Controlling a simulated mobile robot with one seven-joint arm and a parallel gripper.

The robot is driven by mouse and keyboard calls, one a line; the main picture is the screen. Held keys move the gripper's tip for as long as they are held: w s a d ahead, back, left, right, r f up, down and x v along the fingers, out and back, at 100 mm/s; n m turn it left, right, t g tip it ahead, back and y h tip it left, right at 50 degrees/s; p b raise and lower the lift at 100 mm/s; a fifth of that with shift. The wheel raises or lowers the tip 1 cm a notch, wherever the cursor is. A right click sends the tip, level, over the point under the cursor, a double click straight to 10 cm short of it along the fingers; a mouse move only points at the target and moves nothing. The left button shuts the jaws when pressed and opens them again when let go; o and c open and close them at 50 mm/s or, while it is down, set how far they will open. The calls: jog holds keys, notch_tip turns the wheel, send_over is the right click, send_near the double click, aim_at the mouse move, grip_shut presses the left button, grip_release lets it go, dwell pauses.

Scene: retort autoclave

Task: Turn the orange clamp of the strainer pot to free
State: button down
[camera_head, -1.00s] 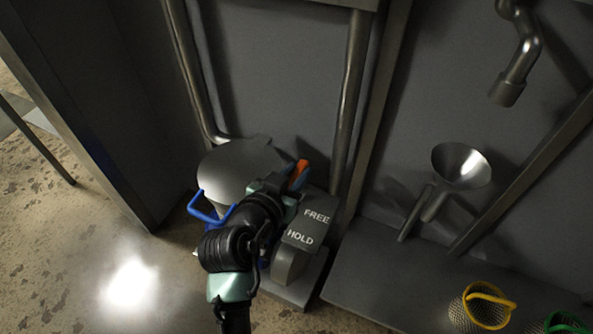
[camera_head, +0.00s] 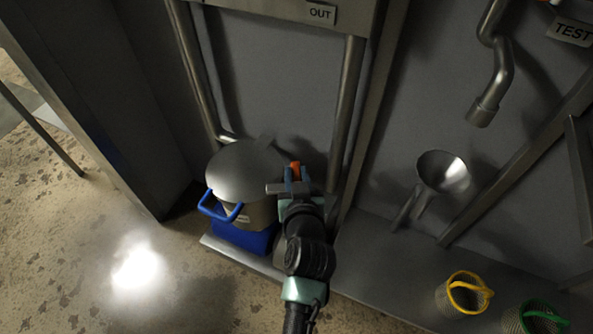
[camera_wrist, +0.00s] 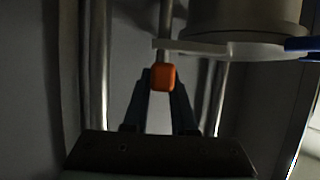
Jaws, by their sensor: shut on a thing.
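The strainer pot (camera_head: 262,212) stands against the back wall, with a broad grey lid (camera_head: 240,172) and a blue handle (camera_head: 224,214) at its front left. The orange clamp (camera_head: 295,166) is at the pot's right side; only its top shows in the head view. In the wrist view the orange clamp (camera_wrist: 162,77) sits between the two dark fingers. My gripper (camera_head: 297,178) is shut on it, with a finger at each side. My arm reaches in from the front and hides the clamp's lower part. The FREE and HOLD plate cannot be read now.
Vertical pipes (camera_head: 346,110) rise close behind and right of the clamp. A funnel (camera_head: 442,174), a yellow basket (camera_head: 463,293) and a green basket (camera_head: 535,318) stand farther right. The floor at left is clear.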

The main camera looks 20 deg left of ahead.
jog(key=n+g+y+b, duration=0.1)
jog(key=b, duration=0.1)
jog(key=n+g+y+b, duration=0.1)
jog(key=n+y+b, duration=0.1)
jog(key=shift+w+d+f, duration=0.15)
jog(key=shift+d+f, duration=0.05)
jog(key=shift+f, duration=0.15)
jog(key=n+g+y+b, duration=0.2)
jog(key=shift+r+n+g+b, duration=0.15)
jog(key=shift+n+g+b, duration=0.15)
jog(key=shift+n+b, duration=0.1)
jog(key=shift+a+r+n+g+y+b, duration=0.1)
jog(key=shift+n+g+y+b, duration=0.6)
jog(key=shift+n+g+b, duration=0.65)
jog(key=shift+n+g, duration=0.35)
jog(key=shift+g, duration=0.2)
jog(key=shift+s, duration=0.2)
jog(key=c, duration=0.7)
grip_release()
